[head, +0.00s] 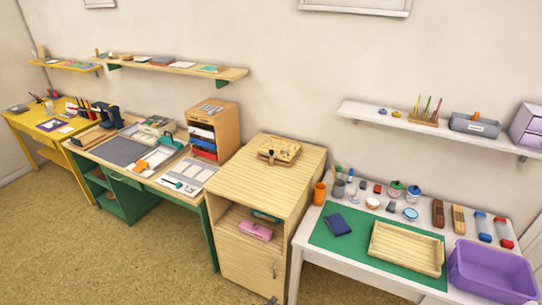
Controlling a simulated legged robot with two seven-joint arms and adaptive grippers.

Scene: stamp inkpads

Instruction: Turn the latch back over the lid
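A flat light-wood piece (285,147), perhaps a lidded box, sits on top of the wooden cabinet (290,180) at the centre. Small brown knob-like parts (271,155) stand on its near left part; one may be a latch, but it is too small to tell which way it is turned. A pink case (256,230) and a teal case (266,215) lie in the cabinet's open shelf; no latch can be made out on them. Neither of my grippers can be made out in the head view.
A white table (332,257) at the right holds a green mat, a wooden tray (405,270), a purple bin (490,262) and jars. A green-legged desk (205,200) with stationery stands left of the cabinet. Wall shelves hang above. The floor (110,250) at front left is clear.

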